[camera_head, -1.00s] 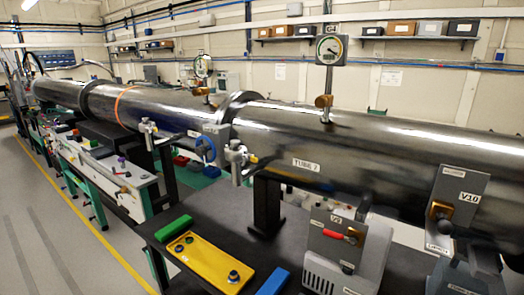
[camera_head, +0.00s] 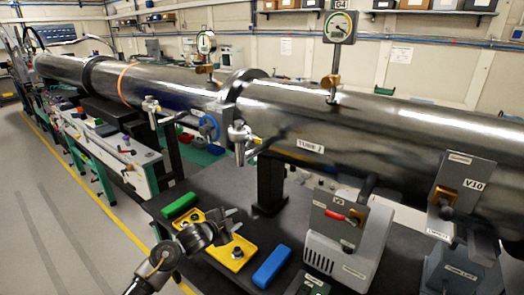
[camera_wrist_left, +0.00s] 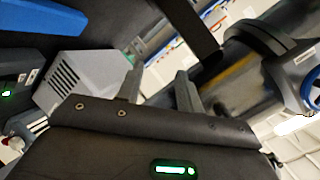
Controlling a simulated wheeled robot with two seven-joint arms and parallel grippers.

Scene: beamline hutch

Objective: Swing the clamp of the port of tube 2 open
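Tube 2 (camera_head: 400,135) is a large dark metal cylinder on the right in the head view, with a "TUBE 2" label (camera_head: 311,146). A small silver side port with clamp hardware (camera_head: 239,140) sticks out near its left end, by the flange. I cannot tell whether its clamp is open or shut. My left gripper (camera_head: 226,222) is low over the yellow tray, below the port and apart from it. In the left wrist view its two grey fingers (camera_wrist_left: 158,88) stand apart with nothing between them. My right gripper is not in view.
Below the tube, the dark bench holds a yellow tray (camera_head: 243,250), a green block (camera_head: 180,205), a blue block (camera_head: 271,267) and a grey pump box (camera_head: 340,262). A black support post (camera_head: 270,182) stands under the tube. A blue handwheel (camera_head: 208,127) is left of the port.

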